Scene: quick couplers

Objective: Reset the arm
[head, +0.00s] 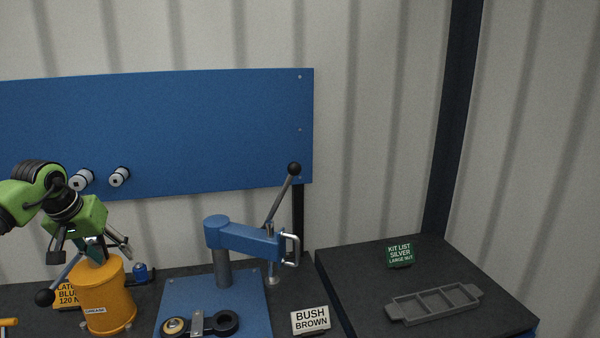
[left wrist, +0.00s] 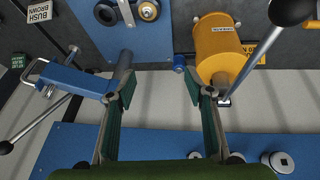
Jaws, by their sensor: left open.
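My left arm comes in from the left in the head view. My left gripper (head: 92,246) is above and behind the orange grease canister (head: 108,300), with its fingers spread. In the left wrist view the gripper (left wrist: 160,95) is open with nothing between its two green-padded fingers. The orange canister (left wrist: 215,45) lies beyond the right finger there, and the blue press arm (left wrist: 75,82) lies to the left. In the head view the blue press (head: 240,240) stands right of the gripper, its black-knobbed lever up. My right gripper is not in view.
A lever with a black ball (head: 45,297) stands beside the canister. A "BUSH BROWN" sign (head: 310,320) is right of the press base. A grey tray (head: 435,304) and a green kit list sign (head: 400,253) are on the right table. A blue panel (head: 200,130) is behind.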

